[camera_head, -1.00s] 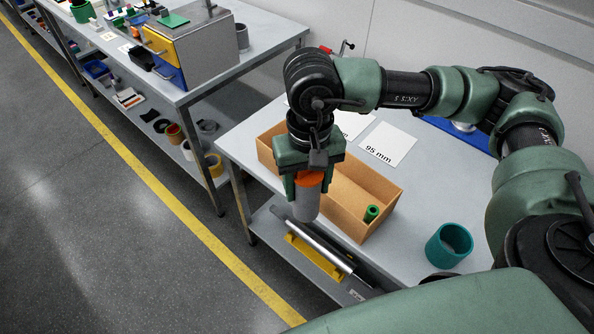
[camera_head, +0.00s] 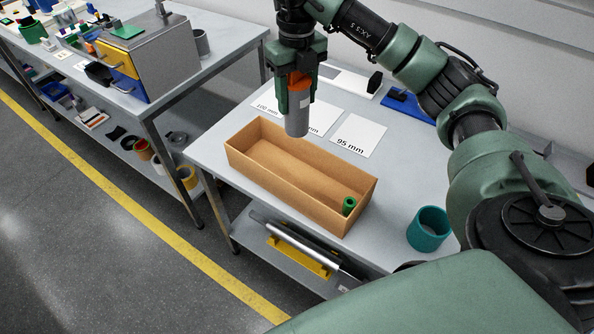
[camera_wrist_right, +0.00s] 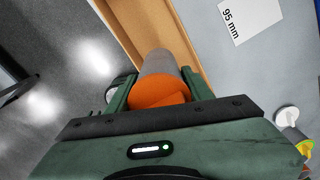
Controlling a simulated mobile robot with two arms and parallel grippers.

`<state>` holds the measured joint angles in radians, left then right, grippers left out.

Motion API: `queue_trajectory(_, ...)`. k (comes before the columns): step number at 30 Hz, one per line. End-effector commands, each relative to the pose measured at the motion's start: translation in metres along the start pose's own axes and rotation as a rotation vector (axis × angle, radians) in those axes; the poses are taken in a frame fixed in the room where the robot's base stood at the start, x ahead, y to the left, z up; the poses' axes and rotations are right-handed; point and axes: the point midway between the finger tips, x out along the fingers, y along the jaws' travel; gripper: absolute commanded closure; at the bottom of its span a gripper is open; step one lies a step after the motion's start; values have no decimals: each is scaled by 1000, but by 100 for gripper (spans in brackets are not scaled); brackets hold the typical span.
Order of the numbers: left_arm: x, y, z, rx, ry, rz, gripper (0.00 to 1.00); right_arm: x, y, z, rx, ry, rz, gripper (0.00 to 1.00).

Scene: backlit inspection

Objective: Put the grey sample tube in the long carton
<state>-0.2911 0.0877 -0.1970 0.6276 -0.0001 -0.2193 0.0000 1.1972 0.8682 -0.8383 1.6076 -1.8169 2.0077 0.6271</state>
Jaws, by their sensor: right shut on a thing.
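My right gripper (camera_head: 300,97) is shut on the grey sample tube (camera_head: 297,122), which hangs upright, orange cap up, between the fingers. In the right wrist view the grey tube (camera_wrist_right: 160,63) points away from the jaws (camera_wrist_right: 158,92), its orange cap nearest. The long carton (camera_head: 268,178) is an open brown box on the table. In the head view the tube's lower end appears just at the carton's back rim, held above it. The carton (camera_wrist_right: 186,40) also shows behind the tube in the right wrist view. My left gripper is out of view.
A small green tube (camera_head: 349,205) stands inside the carton's right end. A teal cup (camera_head: 429,229) stands to the carton's right. White cards, one marked 95 mm (camera_head: 358,135), lie behind the carton. A lower shelf holds a yellow item (camera_head: 300,256).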

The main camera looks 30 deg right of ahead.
Motion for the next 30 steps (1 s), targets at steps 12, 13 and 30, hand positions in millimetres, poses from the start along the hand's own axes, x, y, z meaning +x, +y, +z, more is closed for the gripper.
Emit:
queue_trajectory(12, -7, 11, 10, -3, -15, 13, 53, 89, -1, -2, 37, 8, -1, 91)
queue_trajectory(13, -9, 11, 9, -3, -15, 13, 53, 97, -1, -2, 37, 8, 0, 91)
queue_trajectory(30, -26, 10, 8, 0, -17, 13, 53, 184, -1, -1, 35, 5, 0, 91)
